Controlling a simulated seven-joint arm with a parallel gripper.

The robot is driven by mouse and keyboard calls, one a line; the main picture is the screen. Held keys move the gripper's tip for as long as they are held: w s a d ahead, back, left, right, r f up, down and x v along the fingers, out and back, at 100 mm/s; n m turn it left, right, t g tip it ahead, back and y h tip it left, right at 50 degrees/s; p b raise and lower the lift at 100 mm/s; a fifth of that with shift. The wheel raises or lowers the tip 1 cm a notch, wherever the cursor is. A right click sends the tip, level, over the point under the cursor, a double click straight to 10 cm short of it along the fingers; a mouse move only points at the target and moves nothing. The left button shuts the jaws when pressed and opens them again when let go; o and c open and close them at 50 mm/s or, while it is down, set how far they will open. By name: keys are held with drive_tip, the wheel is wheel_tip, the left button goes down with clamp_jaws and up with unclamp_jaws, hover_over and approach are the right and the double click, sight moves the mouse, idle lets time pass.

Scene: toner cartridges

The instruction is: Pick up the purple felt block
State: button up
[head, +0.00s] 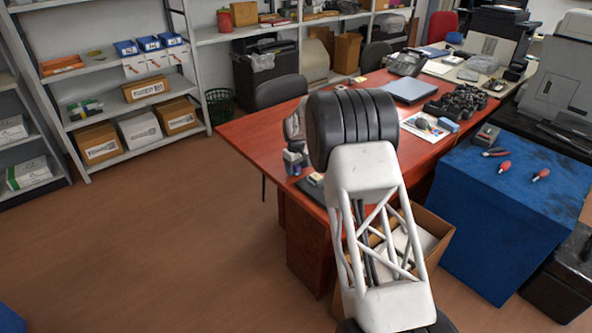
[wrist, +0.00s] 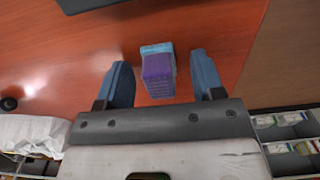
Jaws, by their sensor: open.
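The purple felt block (wrist: 158,72) stands on the red-brown desk (wrist: 80,55) in the wrist view. It has a teal part at its far end. My gripper (wrist: 160,62) is open, with one blue-grey finger on each side of the block and a visible gap to each. I cannot tell how far the fingertips are above the desk. In the head view my gripper (head: 296,163) is at the desk's near left part, mostly behind my arm, and I cannot make out the block there.
A closed grey-blue laptop (head: 409,90), a phone (head: 406,63) and a dark organizer (head: 456,103) are farther back on the desk. A blue-covered stand (head: 500,215) with tools is at right. An open cardboard box (head: 437,232) is below the desk.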

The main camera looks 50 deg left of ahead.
drive_tip(key=shift+c, duration=0.4)
drive_tip(key=c, duration=1)
drive_tip(key=shift+r, duration=0.2)
drive_tip(key=shift+r, duration=1.65)
drive_tip(key=s+d, duration=0.2)
drive_tip(key=d, duration=0.2)
drive_tip(key=s+d+r, duration=0.1)
drive_tip(key=s+d, duration=0.2)
drive_tip(key=d, duration=0.2)
drive_tip(key=s+d, duration=0.3)
drive_tip(key=d, duration=0.1)
drive_tip(key=shift+s+d+r, duration=0.15)
drive_tip(key=shift+d+r, duration=0.05)
drive_tip(key=shift+d, duration=0.1)
